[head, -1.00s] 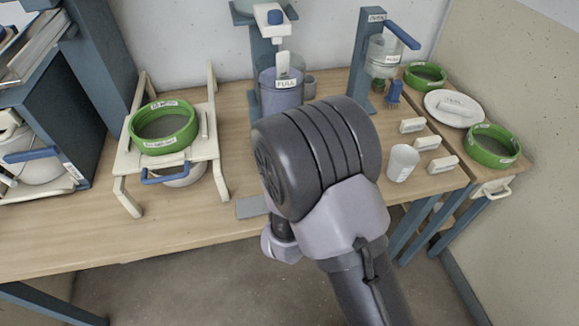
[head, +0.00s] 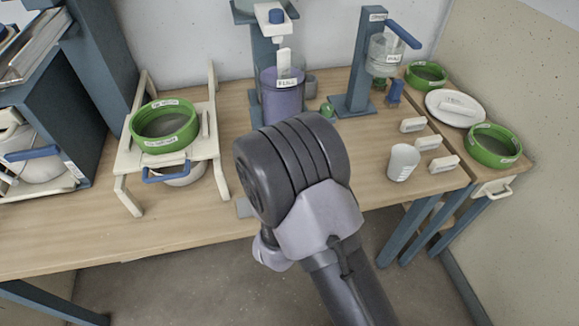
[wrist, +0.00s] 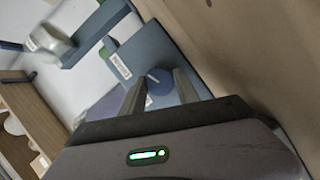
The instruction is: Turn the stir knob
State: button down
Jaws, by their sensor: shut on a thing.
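In the wrist view a round blue knob (wrist: 160,97) with a pale mark on its top sits on a blue-grey base. The two fingers of my gripper (wrist: 159,84) stand on either side of it and are shut on it. In the head view my dark wrist hides the gripper and this knob. A clear bucket of purple glaze (head: 283,103) with a white label stands behind my wrist, under a blue-grey column with a white bracket.
A green-rimmed sieve (head: 164,141) sits on a cream rack at left. A blue-grey stand (head: 359,75) with a clear vessel is at right. A white cup (head: 403,162), small labelled blocks and green bowls (head: 493,147) are further right. The front tabletop left of the cup is clear.

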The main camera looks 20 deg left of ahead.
jog(key=c, duration=0.9)
grip_release()
jog(key=p+v, duration=0.2)
jog(key=v, duration=1.5)
jog(key=shift+s+p, duration=0.2)
jog(key=shift+p, duration=0.15)
